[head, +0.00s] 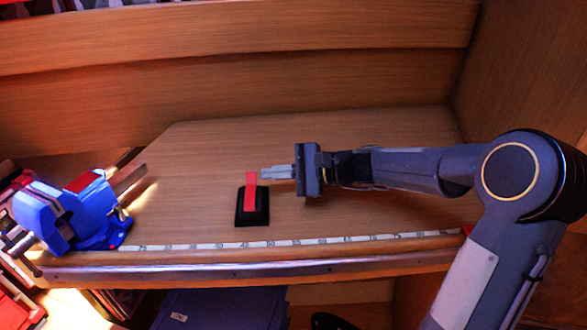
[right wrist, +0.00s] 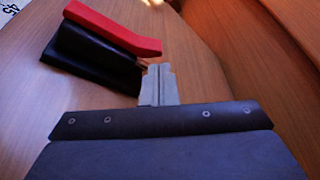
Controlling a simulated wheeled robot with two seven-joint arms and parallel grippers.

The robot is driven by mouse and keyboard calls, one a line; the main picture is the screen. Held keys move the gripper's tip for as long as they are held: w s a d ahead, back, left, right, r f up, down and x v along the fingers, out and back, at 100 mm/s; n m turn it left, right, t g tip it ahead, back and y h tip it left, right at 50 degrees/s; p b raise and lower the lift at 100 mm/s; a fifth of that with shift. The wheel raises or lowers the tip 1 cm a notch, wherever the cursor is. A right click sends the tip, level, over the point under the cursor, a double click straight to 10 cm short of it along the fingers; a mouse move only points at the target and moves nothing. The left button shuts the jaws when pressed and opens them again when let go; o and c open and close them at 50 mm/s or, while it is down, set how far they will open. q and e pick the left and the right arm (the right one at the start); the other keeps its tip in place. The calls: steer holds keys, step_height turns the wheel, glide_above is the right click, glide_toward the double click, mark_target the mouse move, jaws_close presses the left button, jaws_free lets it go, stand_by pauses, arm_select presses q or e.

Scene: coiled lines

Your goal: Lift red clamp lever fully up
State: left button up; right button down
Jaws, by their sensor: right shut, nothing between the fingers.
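The red clamp lever (head: 251,192) sits on a black base (head: 252,221) on the wooden table, near its middle. In the right wrist view the red lever (right wrist: 112,28) lies along the top of the black base (right wrist: 90,57), with its free end slightly raised and overhanging. My right gripper (head: 264,173) is shut and empty, just right of the lever's far end. In the right wrist view its fingertips (right wrist: 158,70) are close to the lever's free end; I cannot tell whether they touch. My left gripper is not in view.
A blue vise (head: 95,212) stands at the table's left end. A white measuring strip (head: 300,241) runs along the front edge of the table. Wooden panels (head: 240,90) rise behind the table. The table around the base is clear.

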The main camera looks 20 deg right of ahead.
steer(key=shift+x, duration=1.25)
steer(key=shift+b, duration=0.55)
steer(key=s+r+n+b, duration=0.1)
steer(key=n+b, duration=0.1)
steer(key=b, duration=0.3)
steer(key=s+r+n+t+b, duration=0.1)
steer(key=r+n+b, duration=0.1)
steer(key=b, duration=0.4)
steer(key=r+n+t+y+b, duration=0.1)
steer(key=r+n+b, duration=0.1)
steer(key=b, duration=0.3)
steer(key=shift+s+a+r+n+b, duration=0.15)
steer(key=shift+s+a+n+b, duration=0.25)
steer(key=shift+n, duration=0.1)
steer(key=s+a+r+n+t+y+b, duration=0.1)
steer(key=s+a+r+n+y+b, duration=0.2)
steer(key=s+n+b, duration=0.75)
steer(key=d+m+b, duration=0.2)
steer(key=d+b, duration=0.1)
steer(key=d, duration=0.5)
steer(key=shift+m, duration=0.35)
steer(key=shift+w+f, duration=0.1)
